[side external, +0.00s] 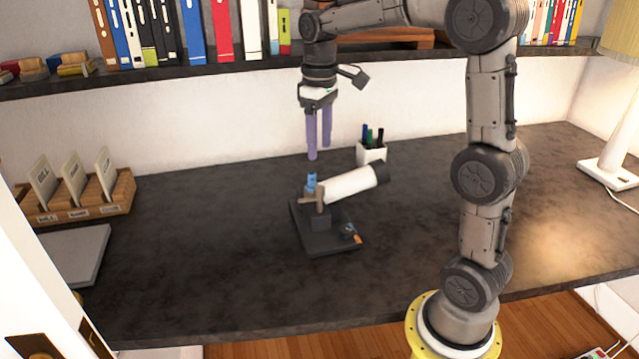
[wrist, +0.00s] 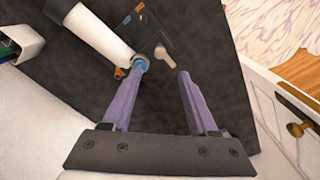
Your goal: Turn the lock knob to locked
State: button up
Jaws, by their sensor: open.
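A dark stand (side external: 312,243) on the desk carries a tilted white tube (side external: 350,184) with a black end. A beige lever-shaped knob (side external: 313,199) sits at the near end of the tube, and it also shows in the wrist view (wrist: 164,58). A blue knob (side external: 311,181) rises beside it, also in the wrist view (wrist: 140,64). Small orange parts (side external: 357,238) show low on the stand. No lock marking is readable. My gripper (side external: 318,150) points down above the stand, open and empty. In the wrist view its fingertips (wrist: 164,73) appear either side of the beige knob's line, apart from it.
A white pen cup (side external: 371,154) stands just behind the tube. A wooden card holder (side external: 80,208) and a grey slab (side external: 75,250) are at left. A lamp (side external: 610,172) stands at right. A bookshelf (side external: 200,68) runs overhead. Desk around the stand is mostly clear.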

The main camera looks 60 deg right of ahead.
aim_at(319, 187)
notch_tip(319, 187, down, 11)
jog(key=shift+r, duration=0.15)
dwell(0.4)
grip_shut()
